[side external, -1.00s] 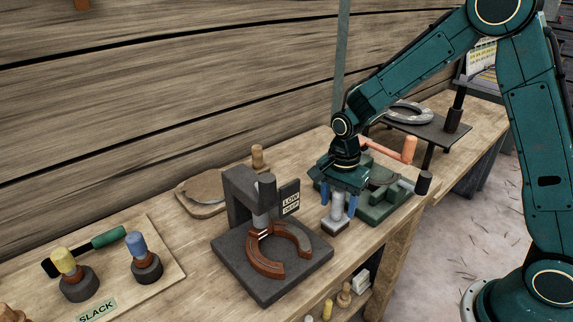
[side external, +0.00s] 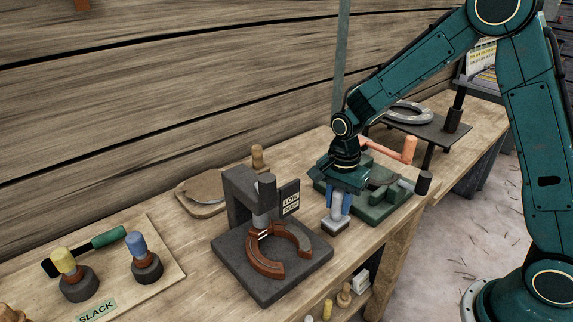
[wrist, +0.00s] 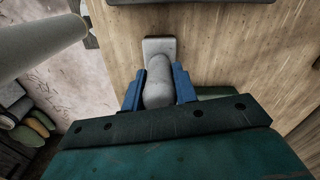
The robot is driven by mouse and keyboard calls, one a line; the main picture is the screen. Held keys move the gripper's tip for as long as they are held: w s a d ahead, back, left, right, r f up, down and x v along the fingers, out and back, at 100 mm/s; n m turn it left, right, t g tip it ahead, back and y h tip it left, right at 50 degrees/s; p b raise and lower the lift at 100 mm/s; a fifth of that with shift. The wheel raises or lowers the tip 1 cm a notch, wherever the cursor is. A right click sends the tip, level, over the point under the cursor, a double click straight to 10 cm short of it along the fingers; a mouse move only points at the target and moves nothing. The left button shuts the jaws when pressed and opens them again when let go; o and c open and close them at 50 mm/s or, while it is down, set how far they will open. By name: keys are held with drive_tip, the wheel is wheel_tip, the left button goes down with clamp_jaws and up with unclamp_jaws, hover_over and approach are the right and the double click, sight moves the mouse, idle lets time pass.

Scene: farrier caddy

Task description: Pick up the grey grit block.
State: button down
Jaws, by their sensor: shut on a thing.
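The grey grit block (side external: 336,225) stands on the bench in the side external view, with a pale flat base and a rounded upright grip. My gripper (side external: 339,203) points down over it, its blue fingers closed on the grip. In the wrist view the block's base (wrist: 159,46) shows beyond the fingers. There my gripper (wrist: 160,88) has one blue finger on each side of the rounded grey grip. The base looks to be at bench level; I cannot tell whether it touches the wood.
A dark press stand (side external: 272,285) with a brown horseshoe (side external: 266,268) is just left of the block. A green vice (side external: 380,205) with an orange handle (side external: 402,150) is close behind it to the right. The bench's front edge is near. A tool board (side external: 150,285) lies at left.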

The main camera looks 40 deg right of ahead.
drive_tip(key=shift+r, duration=0.2)
wheel_tip(320, 180, up, 20)
drive_tip(key=shift+f, duration=0.15)
idle(0.5)
idle(0.3)
drive_tip(key=c, duration=1.8)
unclamp_jaws()
clamp_jaws()
